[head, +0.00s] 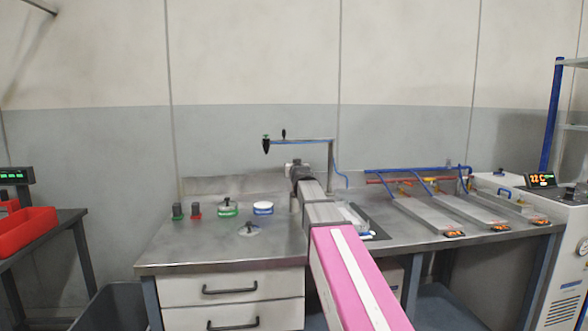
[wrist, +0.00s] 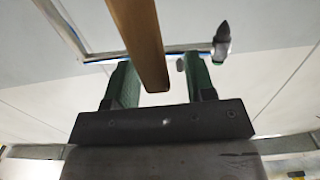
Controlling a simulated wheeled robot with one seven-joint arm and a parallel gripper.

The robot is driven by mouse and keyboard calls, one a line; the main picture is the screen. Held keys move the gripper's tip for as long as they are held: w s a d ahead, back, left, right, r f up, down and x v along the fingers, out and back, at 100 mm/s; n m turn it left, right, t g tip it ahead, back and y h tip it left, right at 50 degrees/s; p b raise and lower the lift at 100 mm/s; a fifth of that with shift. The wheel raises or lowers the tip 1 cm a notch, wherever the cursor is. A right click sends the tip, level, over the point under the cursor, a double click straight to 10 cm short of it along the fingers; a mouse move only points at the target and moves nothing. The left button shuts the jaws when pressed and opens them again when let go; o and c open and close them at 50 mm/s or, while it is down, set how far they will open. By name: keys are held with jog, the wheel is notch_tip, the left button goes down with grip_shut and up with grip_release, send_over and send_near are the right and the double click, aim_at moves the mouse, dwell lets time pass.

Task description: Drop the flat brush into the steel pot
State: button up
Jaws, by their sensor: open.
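In the wrist view, a long brown wooden bar (wrist: 142,45), perhaps the flat brush's handle, runs from the top edge down between the two green fingers of my gripper (wrist: 160,80). The fingers are open, with a visible gap on both sides of the bar. No bristles show. In the head view, my gripper (head: 297,170) is small, over the back of the steel bench, and I cannot make out the brush there. A round metal vessel with a green base and dark knob (head: 228,208) stands left of my arm; I cannot tell whether it is the steel pot.
A white and blue round container (head: 263,208) and a low knobbed disc (head: 249,231) are on the bench (head: 205,245). A thin stand (head: 300,140) rises behind my gripper. Several metal trays with blue bars (head: 470,208) fill the right side. A red bin (head: 25,232) is far left.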

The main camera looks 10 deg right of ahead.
jog(key=s, duration=0.9)
jog(key=shift+s, duration=0.2)
jog(key=shift+s, duration=0.1)
